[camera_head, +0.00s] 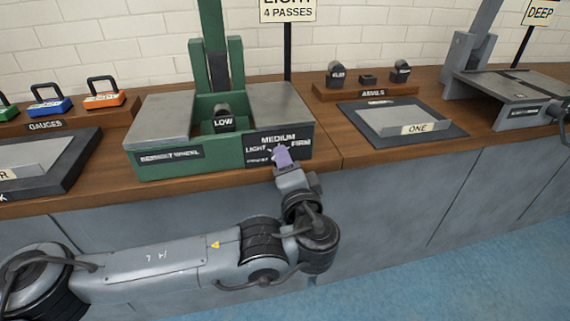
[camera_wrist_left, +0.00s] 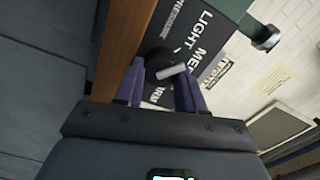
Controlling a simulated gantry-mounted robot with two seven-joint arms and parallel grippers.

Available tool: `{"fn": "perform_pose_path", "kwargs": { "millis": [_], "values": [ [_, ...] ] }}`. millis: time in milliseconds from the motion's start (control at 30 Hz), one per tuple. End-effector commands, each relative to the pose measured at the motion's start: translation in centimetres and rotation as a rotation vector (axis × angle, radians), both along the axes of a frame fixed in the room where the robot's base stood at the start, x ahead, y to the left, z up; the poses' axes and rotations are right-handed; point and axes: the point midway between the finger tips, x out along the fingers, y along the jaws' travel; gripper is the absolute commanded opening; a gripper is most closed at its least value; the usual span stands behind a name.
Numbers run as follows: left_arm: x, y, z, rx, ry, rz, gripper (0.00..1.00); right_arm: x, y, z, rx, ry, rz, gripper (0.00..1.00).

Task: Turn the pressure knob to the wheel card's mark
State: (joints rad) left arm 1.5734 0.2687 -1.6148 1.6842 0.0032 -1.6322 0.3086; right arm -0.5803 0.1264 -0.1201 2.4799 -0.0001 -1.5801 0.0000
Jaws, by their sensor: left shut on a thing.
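The pressure knob (camera_wrist_left: 160,56) is dark and round, with a pale grey bar across it, in the left wrist view. It sits on a black panel (camera_head: 303,145) marked LIGHT, MEDIUM and FIRM, on the front of the green wheel machine (camera_head: 132,164). My left gripper (camera_head: 281,154) has its purple fingers shut on the knob, one on each side, and hides most of it in the head view. I cannot tell for sure which word the knob points to. The card (camera_head: 288,12) behind the machine reads LIGHT, 4 PASSES. My right gripper is not in view.
A LOW-marked block (camera_head: 223,118) sits in the machine's middle. Gauges with handles (camera_head: 103,97) stand on a wooden rack at left. A tray marked ONE (camera_head: 405,116) and a block rack (camera_head: 366,90) are at right. The wooden bench edge (camera_head: 235,181) runs below the machine.

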Motion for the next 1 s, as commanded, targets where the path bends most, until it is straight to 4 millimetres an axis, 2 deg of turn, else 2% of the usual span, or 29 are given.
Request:
{"fn": "perform_pose_path", "kwargs": {
  "millis": [333, 867, 900, 1000],
  "values": [
    [-0.02, 0.00, 0.04, -0.140, -0.031, -0.001, 0.08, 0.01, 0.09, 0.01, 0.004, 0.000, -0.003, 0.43],
    [-0.02, -0.01, 0.07, -0.164, -0.036, -0.001, 0.08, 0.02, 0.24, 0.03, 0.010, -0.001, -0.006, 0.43],
    [-0.02, -0.01, 0.07, -0.164, -0.036, -0.001, 0.41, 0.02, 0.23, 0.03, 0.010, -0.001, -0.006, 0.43],
    [-0.01, 0.01, 0.07, -0.164, -0.036, -0.001, 0.57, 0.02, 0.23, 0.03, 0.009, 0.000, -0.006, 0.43]
  ]
}}
